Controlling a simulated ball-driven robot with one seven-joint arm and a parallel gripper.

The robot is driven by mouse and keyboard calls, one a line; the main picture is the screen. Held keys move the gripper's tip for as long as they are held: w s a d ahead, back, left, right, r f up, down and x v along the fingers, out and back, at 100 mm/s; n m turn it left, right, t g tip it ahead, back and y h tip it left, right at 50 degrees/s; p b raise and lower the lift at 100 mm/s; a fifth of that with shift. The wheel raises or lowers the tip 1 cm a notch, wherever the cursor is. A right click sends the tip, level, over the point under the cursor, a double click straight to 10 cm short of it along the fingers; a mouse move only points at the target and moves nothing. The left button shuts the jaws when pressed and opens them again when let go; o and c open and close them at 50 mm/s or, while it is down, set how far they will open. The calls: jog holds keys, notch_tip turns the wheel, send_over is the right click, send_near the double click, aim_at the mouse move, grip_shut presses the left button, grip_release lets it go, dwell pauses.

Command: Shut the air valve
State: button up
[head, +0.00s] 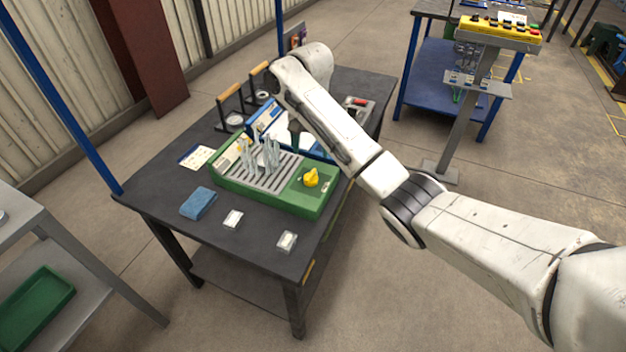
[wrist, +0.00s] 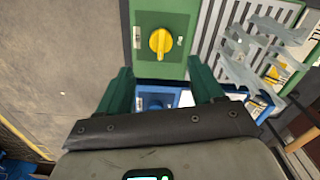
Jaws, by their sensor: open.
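A green box (head: 270,207) with a slatted top stands on the dark bench, and a yellow knob (head: 311,177) sits on its right end. In the wrist view the yellow knob (wrist: 160,43) is elongated up and down the picture, just beyond my fingertips. A blue box (head: 262,118) stands behind the green one; a round blue knob on it (wrist: 155,104) shows between my fingers. No readable label tells which knob is the air valve. My gripper (wrist: 159,68) is open and empty, pointing down above the boxes. In the head view my arm partly hides the blue box.
Pale upright shapes (head: 263,155) rise from the green box's slats. A blue block (head: 198,203) and two small pale blocks (head: 233,219) (head: 287,241) lie at the front of the bench (head: 160,205). Wooden-handled frames (head: 229,92) stand behind. A yellow button panel (head: 500,30) stands right.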

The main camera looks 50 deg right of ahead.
aim_at(311, 175)
notch_tip(311, 175, down, 10)
jog(key=shift+f+b, duration=0.15)
jog(key=shift+b, duration=0.55)
jog(key=shift+c, duration=0.5)
jog(key=c, duration=1)
jog(key=shift+o, duration=0.2)
